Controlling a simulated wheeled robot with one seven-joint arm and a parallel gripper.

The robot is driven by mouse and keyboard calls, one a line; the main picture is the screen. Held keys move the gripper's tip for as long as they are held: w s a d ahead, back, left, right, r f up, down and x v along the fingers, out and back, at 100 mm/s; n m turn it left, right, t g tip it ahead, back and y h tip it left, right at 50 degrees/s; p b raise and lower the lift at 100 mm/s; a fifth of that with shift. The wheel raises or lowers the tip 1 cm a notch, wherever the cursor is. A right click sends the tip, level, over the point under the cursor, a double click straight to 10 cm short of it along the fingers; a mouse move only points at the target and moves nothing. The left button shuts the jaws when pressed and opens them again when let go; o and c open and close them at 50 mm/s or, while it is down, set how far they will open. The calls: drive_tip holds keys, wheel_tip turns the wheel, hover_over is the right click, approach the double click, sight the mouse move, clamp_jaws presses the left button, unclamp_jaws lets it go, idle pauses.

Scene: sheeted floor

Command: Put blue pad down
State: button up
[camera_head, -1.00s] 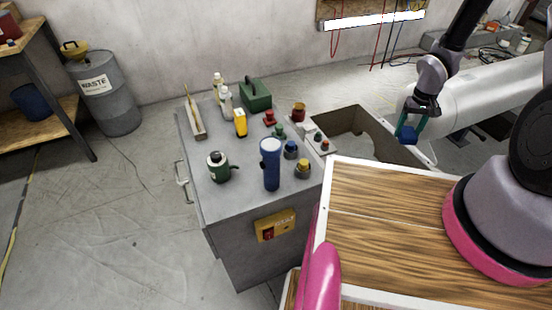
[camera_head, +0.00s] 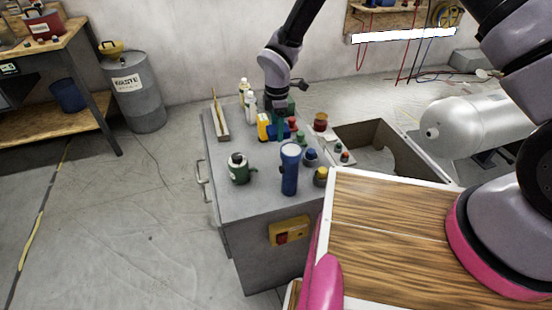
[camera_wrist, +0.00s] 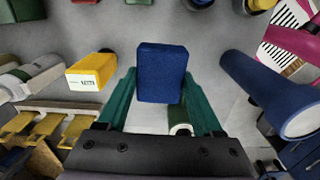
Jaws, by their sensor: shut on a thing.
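The blue pad (camera_wrist: 162,72) is a small fuzzy blue block in the wrist view, held between the two teal fingers of my gripper (camera_wrist: 162,100). In the head view my gripper (camera_head: 279,124) is over the back middle of the grey cabinet top (camera_head: 262,189), and the blue pad (camera_head: 280,132) shows only in part at the fingertips. I cannot tell whether the pad touches the top.
A yellow device (camera_head: 263,127) and white bottles (camera_head: 251,108) stand left of my gripper. Colored push buttons stand to its right.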

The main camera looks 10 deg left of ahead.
sight(275, 159)
drive_tip(key=shift+s+a+f, duration=0.25)
drive_tip(key=shift+s+a, duration=0.05)
drive_tip(key=shift+a, duration=0.05)
wheel_tip(275, 159, down, 9)
drive_tip(key=shift+f, duration=0.2)
drive_tip(key=shift+f, duration=0.15)
drive_tip(key=o, duration=1.3)
wheel_tip(275, 159, up, 12)
drive_tip(key=shift+r, duration=0.2)
